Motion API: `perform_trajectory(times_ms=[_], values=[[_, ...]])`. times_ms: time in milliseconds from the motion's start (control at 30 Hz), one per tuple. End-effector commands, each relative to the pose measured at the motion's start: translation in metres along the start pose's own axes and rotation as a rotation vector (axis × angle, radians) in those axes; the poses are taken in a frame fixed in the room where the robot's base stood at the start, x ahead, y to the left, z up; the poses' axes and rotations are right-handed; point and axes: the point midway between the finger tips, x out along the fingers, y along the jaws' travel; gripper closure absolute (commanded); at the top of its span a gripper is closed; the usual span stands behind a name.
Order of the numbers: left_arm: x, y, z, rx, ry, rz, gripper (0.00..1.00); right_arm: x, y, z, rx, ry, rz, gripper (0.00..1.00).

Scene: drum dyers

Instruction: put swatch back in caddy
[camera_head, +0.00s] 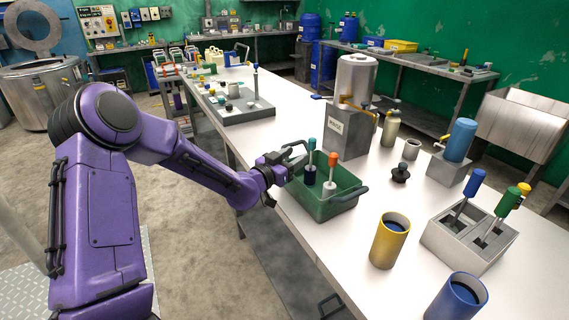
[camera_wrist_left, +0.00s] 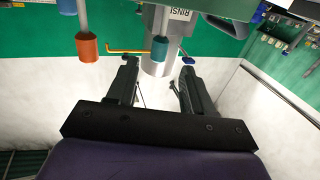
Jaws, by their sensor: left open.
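The green caddy (camera_head: 346,206) sits near the table's left edge. Two upright coloured-handled pieces stand in it, one teal-handled (camera_head: 311,145) with a dark lower part, one orange-handled (camera_head: 333,159) with a pale lower part. I cannot tell which piece is the swatch. My left gripper (camera_head: 297,155) is at the caddy's far left side, close to the teal handle. In the left wrist view its fingers (camera_wrist_left: 158,82) are apart with nothing held, the teal handle (camera_wrist_left: 159,48) showing beyond the gap. The orange handle (camera_wrist_left: 87,46) is left of it. My right gripper is not in view.
A metal rinse tank (camera_head: 351,90) stands behind the caddy. A yellow cup (camera_head: 388,243), a blue cup (camera_head: 455,300) and a grey holder (camera_head: 468,252) with coloured-handled tools are at right. A grey tray (camera_head: 243,116) lies farther back. Bare table shows in front of the caddy.

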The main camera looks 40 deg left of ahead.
Motion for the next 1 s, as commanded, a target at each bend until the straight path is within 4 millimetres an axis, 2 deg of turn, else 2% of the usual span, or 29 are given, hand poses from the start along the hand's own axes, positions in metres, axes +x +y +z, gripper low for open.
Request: perform_trajectory(times_ms=[100,300,1000], values=[[-0.025,0.001,0.0,-0.001,0.002,0.0,0.49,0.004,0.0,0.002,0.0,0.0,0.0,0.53],[-0.045,0.0,0.0,0.0,0.001,-0.001,0.49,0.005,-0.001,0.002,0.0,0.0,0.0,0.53],[-0.045,0.0,0.0,0.0,0.0,0.0,0.49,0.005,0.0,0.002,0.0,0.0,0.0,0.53]])
